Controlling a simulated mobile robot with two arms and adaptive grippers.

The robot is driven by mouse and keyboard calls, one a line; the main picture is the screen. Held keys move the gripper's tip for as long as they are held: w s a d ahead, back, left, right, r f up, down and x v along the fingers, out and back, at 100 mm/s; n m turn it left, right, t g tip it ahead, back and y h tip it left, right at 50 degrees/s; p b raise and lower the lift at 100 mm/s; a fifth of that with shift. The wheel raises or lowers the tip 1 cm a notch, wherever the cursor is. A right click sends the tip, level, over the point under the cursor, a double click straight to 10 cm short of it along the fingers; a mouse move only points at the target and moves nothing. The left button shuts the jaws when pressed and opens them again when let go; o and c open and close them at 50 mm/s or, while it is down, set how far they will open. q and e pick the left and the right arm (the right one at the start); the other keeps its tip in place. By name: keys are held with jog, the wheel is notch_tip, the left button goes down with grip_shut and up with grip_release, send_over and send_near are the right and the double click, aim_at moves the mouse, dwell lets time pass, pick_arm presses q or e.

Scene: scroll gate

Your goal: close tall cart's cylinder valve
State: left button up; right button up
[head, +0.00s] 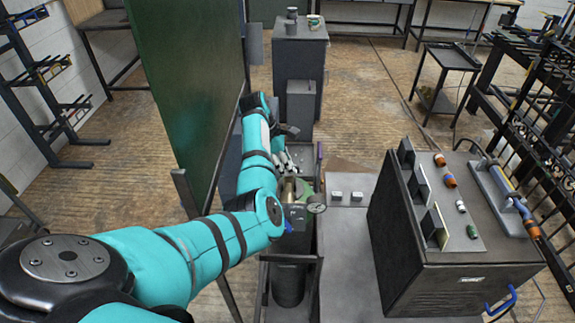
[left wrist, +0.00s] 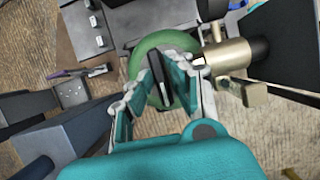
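My left gripper (head: 287,162) is over the top of the tall cart (head: 262,285), where a brass valve fitting (head: 289,190) and a round gauge (head: 316,207) show. In the left wrist view my left gripper (left wrist: 164,76) is open, its two fingers apart on either side of a black bar-like part (left wrist: 178,80). A round green part (left wrist: 158,43) lies beyond the fingers. The brass valve body (left wrist: 229,56) is at the right finger's tip; I cannot tell whether they touch. A dark cylinder (head: 288,287) stands low in the cart. My right gripper is not in view.
A dark green panel (head: 190,75) stands left of my arm. A grey table (head: 350,265) with a large dark machine (head: 440,250) is at the right. A dark cabinet (head: 299,60) stands behind the cart. Open floor (head: 365,95) lies at back right.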

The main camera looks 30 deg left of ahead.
pick_arm(q)
jog(key=shift+o, duration=1.3)
jog(key=shift+r, duration=0.1)
jog(key=v, duration=0.7)
jog(key=shift+s, duration=0.1)
